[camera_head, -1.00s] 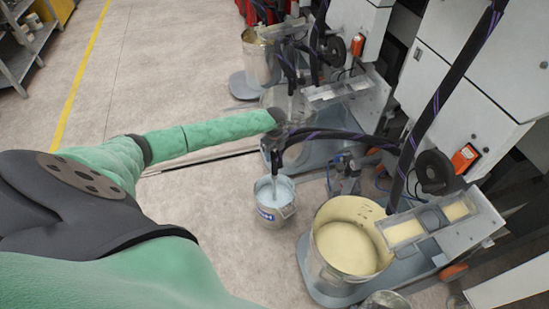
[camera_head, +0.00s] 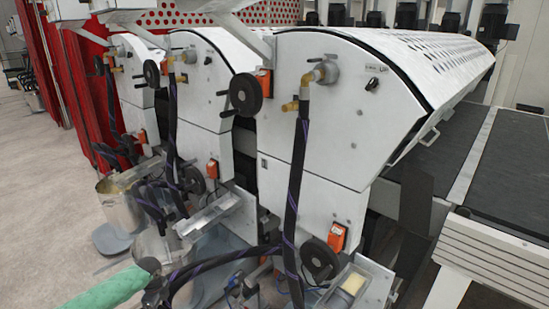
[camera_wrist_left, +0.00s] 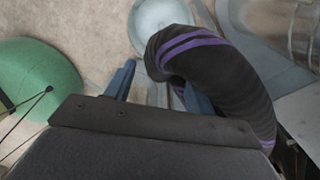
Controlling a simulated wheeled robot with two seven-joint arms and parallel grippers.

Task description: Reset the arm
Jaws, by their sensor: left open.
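My left arm's green sleeve comes in at the bottom left of the head view. My left gripper (camera_head: 157,291) is at its end, beside the black hose with purple stripes (camera_head: 215,262). In the left wrist view the blue fingers of the gripper (camera_wrist_left: 156,90) stand apart. The hose (camera_wrist_left: 215,75) bends close in front of them and partly covers the right finger; I cannot tell whether it passes between them. My right gripper is in neither view.
White coating machines (camera_head: 330,110) with handwheels and hanging hoses fill the middle. A metal bucket (camera_head: 120,208) stands at the left machine. A small tray with cream liquid (camera_head: 354,284) is at lower right. Open floor (camera_head: 45,210) lies to the left.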

